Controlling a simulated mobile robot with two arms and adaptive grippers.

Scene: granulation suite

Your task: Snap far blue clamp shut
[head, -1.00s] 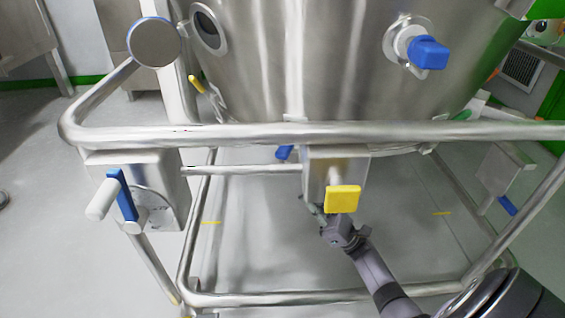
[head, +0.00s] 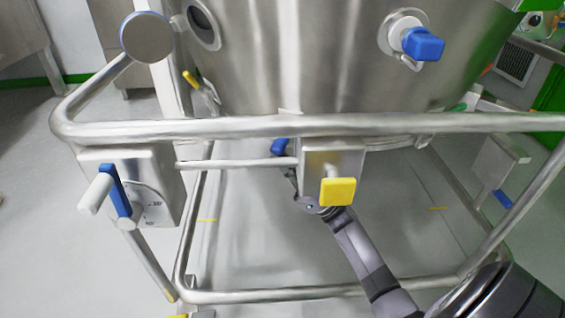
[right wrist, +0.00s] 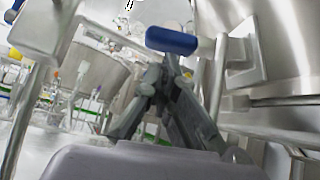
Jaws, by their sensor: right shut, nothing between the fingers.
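A small blue clamp handle (head: 281,146) shows under the front rail, behind the bracket with the yellow handle; I take it as the far blue clamp. In the right wrist view its blue grip (right wrist: 172,40) lies across the top, just beyond my fingertips. My right gripper (head: 290,173) reaches under the yellow handle, just below the blue handle. Contact cannot be told. The clamp's body is mostly hidden. My left gripper is not in view.
The front rail (head: 340,125) and the yellow handle (head: 337,191) on its bracket are close to my right arm. A blue lever (head: 121,190) is at left, a blue valve knob (head: 422,43) on the steel vessel (head: 300,60). The floor inside the frame is clear.

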